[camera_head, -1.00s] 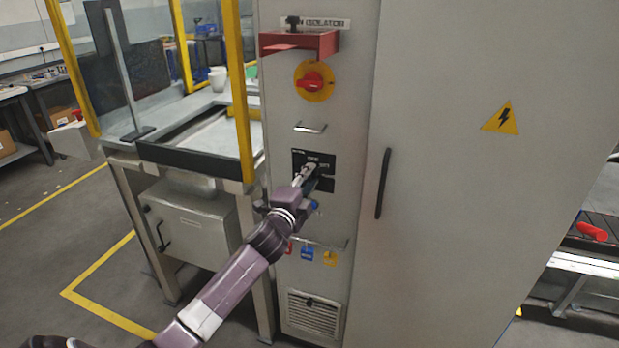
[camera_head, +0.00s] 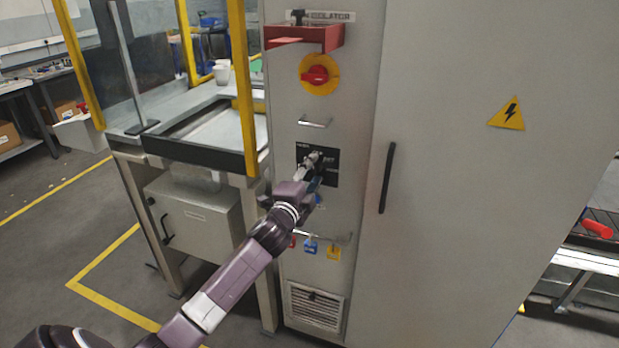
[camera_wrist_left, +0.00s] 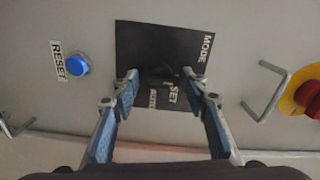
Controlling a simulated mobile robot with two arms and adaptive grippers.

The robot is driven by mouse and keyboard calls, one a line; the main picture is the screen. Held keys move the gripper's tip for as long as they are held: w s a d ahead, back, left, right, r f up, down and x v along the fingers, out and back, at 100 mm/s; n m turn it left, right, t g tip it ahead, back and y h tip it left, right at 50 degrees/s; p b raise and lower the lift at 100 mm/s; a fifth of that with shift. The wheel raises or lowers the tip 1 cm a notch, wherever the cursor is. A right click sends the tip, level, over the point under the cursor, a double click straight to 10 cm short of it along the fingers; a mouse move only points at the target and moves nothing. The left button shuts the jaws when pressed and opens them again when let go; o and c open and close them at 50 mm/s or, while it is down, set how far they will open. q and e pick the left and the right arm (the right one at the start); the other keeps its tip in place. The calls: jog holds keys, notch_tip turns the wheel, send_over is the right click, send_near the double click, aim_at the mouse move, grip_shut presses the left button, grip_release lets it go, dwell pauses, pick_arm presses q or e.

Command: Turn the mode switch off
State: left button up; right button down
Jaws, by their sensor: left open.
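The mode switch is a dark knob (camera_wrist_left: 163,72) on a black plate marked MODE and SET in the left wrist view. The plate (camera_head: 330,178) also shows on the front of the grey cabinet in the head view, partly hidden by my gripper. My left gripper (camera_head: 313,164) is at the plate. In the left wrist view its two blue-padded fingers (camera_wrist_left: 161,84) are apart, one on each side of the knob. The knob is dark on dark, so its exact angle and any contact with the fingers cannot be told. My right gripper is not in view.
A blue RESET button (camera_wrist_left: 76,65) sits beside the plate. A metal handle (camera_head: 314,123), a red knob on a yellow disc (camera_head: 319,75) and a red bracket (camera_head: 318,37) are above. Coloured padlocks (camera_head: 311,246) hang below. A yellow-posted bench stands left.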

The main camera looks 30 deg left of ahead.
pick_arm(q)
jog(key=v, duration=1.2)
jog(key=shift+a+f, duration=0.1)
jog(key=s+d+f+n+g+h, duration=0.1)
jog(key=s+f+n+g, duration=0.15)
jog(key=f, duration=1.45)
jog(key=s+f+n+g+h, duration=0.1)
jog(key=s+f+n+g, duration=0.2)
jog(key=f, duration=1.3)
jog(key=s+d+f+n+g+h, duration=0.1)
jog(key=s+d+f+g, duration=0.2)
jog(key=s+f, duration=0.6)
jog(key=s+d+f+n+g, duration=0.1)
jog(key=s+d+f+g, duration=0.15)
jog(key=s+f, duration=0.6)
jog(key=s+d+f+n+g, duration=0.1)
jog(key=s+d+f, duration=0.2)
jog(key=s+f, duration=0.2)
jog(key=s+d+f+n+g+h, duration=0.1)
jog(key=s+f, duration=0.4)
jog(key=s, duration=0.7)
jog(key=s+d+f+n+g, duration=0.1)
jog(key=s+d+f+g, duration=0.2)
jog(key=s+d+f, duration=0.3)
jog(key=s, duration=0.3)
jog(key=shift+s, duration=0.2)
jog(key=shift+c, duration=0.6)
